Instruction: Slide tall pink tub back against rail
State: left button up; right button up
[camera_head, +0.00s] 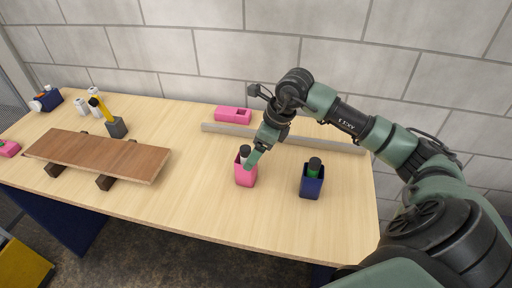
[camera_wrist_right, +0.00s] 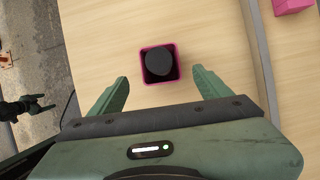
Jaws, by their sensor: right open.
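My right gripper (camera_head: 249,160) is open, low at the tub. Its fingertips (camera_wrist_right: 160,74) lie either side of the tub in that view, with gaps; their height against it is unclear. The grey rail (camera_head: 330,144) runs behind the tub, apart from it. At the right wrist view's left edge is a dark gripper-like part, seemingly my left gripper (camera_wrist_right: 38,107).
A navy tub (camera_head: 311,185) with a green item stands right of the pink tub. A pink block (camera_head: 231,114) lies behind the rail. A wooden board (camera_head: 100,155) rests on dark supports at left, near a grey holder (camera_head: 117,128). Table between tub and rail looks clear.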

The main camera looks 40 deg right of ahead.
jog(key=p+x, duration=0.1)
jog(key=x, duration=0.5)
jog(key=shift+w+p, duration=0.15)
jog(key=shift+p, duration=0.25)
jog(key=shift+w+a+f, duration=0.1)
jog(key=shift+w+f, duration=0.1)
jog(key=shift+f, duration=0.45)
pick_arm(q)
jog(key=shift+w+r, duration=1.05)
